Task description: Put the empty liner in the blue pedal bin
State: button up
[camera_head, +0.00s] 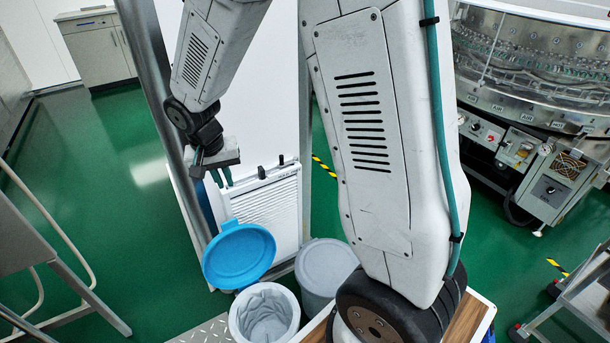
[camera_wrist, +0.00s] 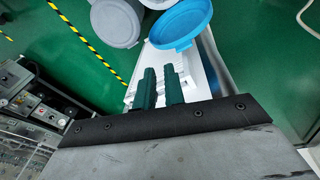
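The blue pedal bin's round blue lid (camera_head: 240,256) stands open in the head view, and it also shows at the top of the wrist view (camera_wrist: 181,24). In front of the lid is a white-rimmed round bin (camera_head: 235,325). A crumpled pale grey liner (camera_head: 268,312) lines its inside. My gripper (camera_head: 221,180) hangs above and left of the lid, clear of the bin. In the wrist view, its two dark green fingers (camera_wrist: 159,72) stand a little apart, with nothing seen between them.
A grey lidded bin (camera_head: 325,268) stands right of the lined bin. A white slatted unit (camera_head: 265,210) and an upright metal post (camera_head: 150,75) are close to my gripper. The rotary washer (camera_head: 535,75) is at right.

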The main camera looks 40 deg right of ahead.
jog(key=s+d+r+n, duration=0.2)
jog(key=s+r+n, duration=0.1)
jog(key=s+r, duration=1)
jog(key=s+r+n+y, duration=0.1)
jog(key=s+r+n, duration=0.2)
jog(key=s, duration=1.2)
jog(key=shift+a+r+y, duration=0.4)
jog(key=shift+a+r, duration=0.05)
jog(key=shift+w+t, duration=0.1)
jog(key=shift+t, duration=0.2)
